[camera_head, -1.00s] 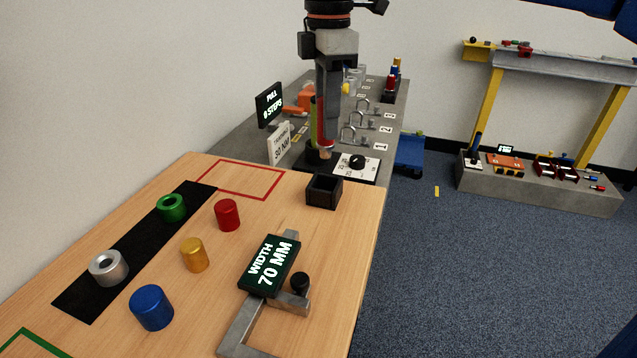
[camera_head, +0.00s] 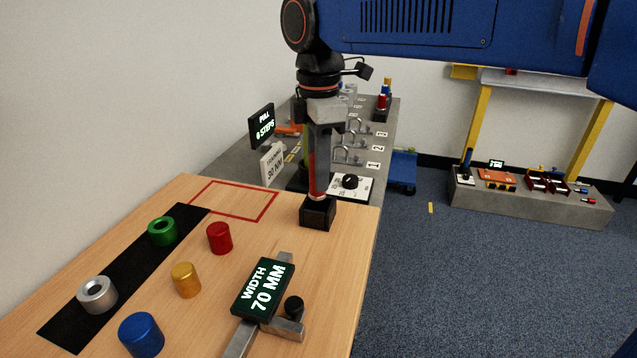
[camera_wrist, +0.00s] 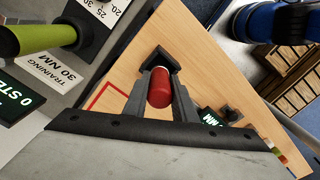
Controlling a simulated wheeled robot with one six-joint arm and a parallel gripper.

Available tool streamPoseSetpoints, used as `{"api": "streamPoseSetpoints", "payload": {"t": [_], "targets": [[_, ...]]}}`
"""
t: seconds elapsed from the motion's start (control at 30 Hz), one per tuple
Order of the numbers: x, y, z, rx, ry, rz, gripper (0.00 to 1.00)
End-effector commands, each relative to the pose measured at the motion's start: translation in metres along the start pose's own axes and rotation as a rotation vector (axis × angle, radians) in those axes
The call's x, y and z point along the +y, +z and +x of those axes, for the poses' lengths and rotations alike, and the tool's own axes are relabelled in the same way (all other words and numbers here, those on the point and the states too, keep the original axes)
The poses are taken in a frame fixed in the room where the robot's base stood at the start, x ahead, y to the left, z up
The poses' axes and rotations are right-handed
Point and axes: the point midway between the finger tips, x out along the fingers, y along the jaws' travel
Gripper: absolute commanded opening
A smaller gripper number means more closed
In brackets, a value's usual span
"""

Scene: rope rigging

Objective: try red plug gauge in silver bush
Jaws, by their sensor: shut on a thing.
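The red plug gauge (camera_head: 219,238) stands upright on the wooden table, beside a black strip. The silver bush (camera_head: 97,294) lies on the strip's near end, its hole facing up. My gripper (camera_head: 318,180) is away from both, over a small black open-topped box (camera_head: 317,213) at the table's far right. It is shut on a red-handled object (camera_wrist: 159,88), held upright. The lower end is at the box's opening; I cannot tell how far it goes in. The wrist view also shows the box (camera_wrist: 160,60) by my fingertips.
A caliper with a "WIDTH 70 MM" display (camera_head: 262,288) lies at the right. A grey bench (camera_head: 235,153) with padlock-like shackles adjoins behind.

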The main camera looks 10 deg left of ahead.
Motion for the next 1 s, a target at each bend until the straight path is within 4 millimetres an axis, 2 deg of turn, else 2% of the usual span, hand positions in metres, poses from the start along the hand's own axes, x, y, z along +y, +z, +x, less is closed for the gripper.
{"api": "streamPoseSetpoints", "payload": {"t": [0.2, 0.67, 0.7, 0.73, 1.0], "targets": [[0.0, 0.0, 0.027, 0.0, -0.001, 0.0, 0.0], [0.0, 0.0, 0.033, 0.0, 0.001, 0.0, 0.0], [0.0, 0.0, 0.033, 0.0, 0.001, 0.0, 0.34], [0.0, 0.0, 0.033, 0.0, 0.001, 0.0, 0.41], [0.0, 0.0, 0.033, 0.0, 0.0, 0.0, 0.43]]}}
